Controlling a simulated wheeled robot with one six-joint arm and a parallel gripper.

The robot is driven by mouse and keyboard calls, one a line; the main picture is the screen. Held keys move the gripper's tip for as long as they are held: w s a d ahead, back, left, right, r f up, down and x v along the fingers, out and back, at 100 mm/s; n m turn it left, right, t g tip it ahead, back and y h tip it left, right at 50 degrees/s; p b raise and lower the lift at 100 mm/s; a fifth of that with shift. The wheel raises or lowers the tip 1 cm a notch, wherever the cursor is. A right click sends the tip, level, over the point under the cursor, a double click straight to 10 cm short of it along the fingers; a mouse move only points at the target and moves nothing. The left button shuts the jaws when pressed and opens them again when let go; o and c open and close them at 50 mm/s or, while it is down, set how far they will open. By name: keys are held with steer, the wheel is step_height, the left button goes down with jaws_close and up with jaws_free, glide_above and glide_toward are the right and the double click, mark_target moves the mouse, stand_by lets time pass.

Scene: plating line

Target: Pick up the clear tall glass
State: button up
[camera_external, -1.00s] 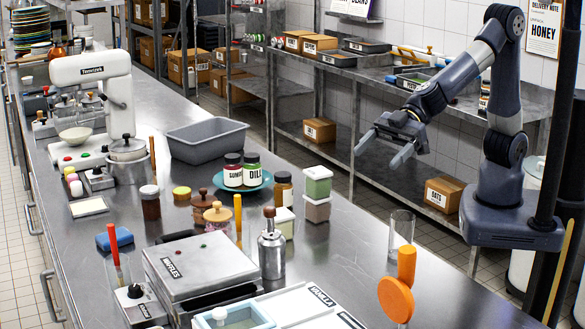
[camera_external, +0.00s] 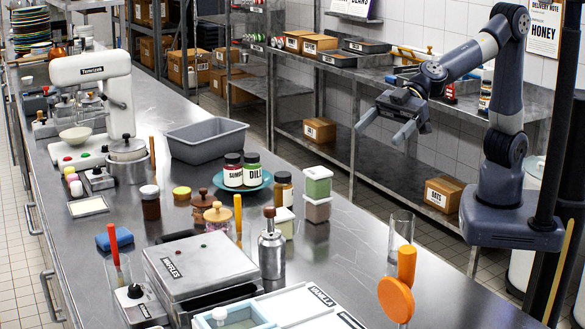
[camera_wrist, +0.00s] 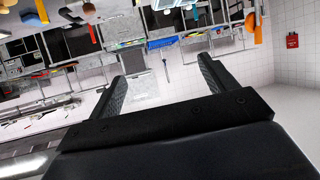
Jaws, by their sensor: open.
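A clear tall glass (camera_external: 400,232) stands upright on the steel counter at the right in the external view, just behind an orange round-headed tool. My gripper (camera_external: 380,136) is open and empty. It is in the air above and behind the glass in the picture, well apart from it. In the wrist view, my gripper (camera_wrist: 162,74) shows two spread fingers with nothing between them. I cannot make out the tall glass there. A second clear glass (camera_external: 118,275) at the front left holds a red-handled tool.
The orange tool (camera_external: 397,299) stands close in front of the glass. A metal bottle (camera_external: 272,252), a waffle maker (camera_external: 200,262) and white trays (camera_external: 300,308) are to its left. Stacked containers (camera_external: 317,195) stand farther back. Bare counter lies around the glass's left side.

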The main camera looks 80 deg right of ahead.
steer(key=shift+s+r+y, duration=0.5)
steer(key=shift+s+r, duration=0.2)
steer(key=shift+s, duration=0.5)
step_height(320, 180, up, 5)
steer(key=m+t+b, duration=0.1)
steer(key=m+t, duration=0.2)
steer(key=t, duration=0.2)
glide_above(414, 215)
steer(key=shift+s+d+f+g+h, duration=0.85)
steer(key=shift+s+d+f, duration=1.35)
steer(key=shift+f, duration=1.35)
step_height(414, 215, down, 21)
steer(key=shift+d+x, duration=0.2)
steer(key=shift+x, duration=2.7)
steer(key=shift+w+a+f+p, duration=0.25)
steer(key=shift+w+a+p, duration=0.15)
steer(key=shift+w, duration=0.25)
steer(key=shift+w+a+f+p, duration=0.2)
steer(key=shift+w+a+p, duration=0.1)
steer(key=shift+w+p, duration=0.25)
steer(key=shift+w+a+f+p, duration=0.25)
steer(key=shift+w+a+p, duration=0.15)
steer(key=shift+w, duration=0.3)
steer(key=shift+w+a+f, duration=0.3)
steer(key=shift+w+a, duration=0.05)
steer(key=shift+a, duration=0.05)
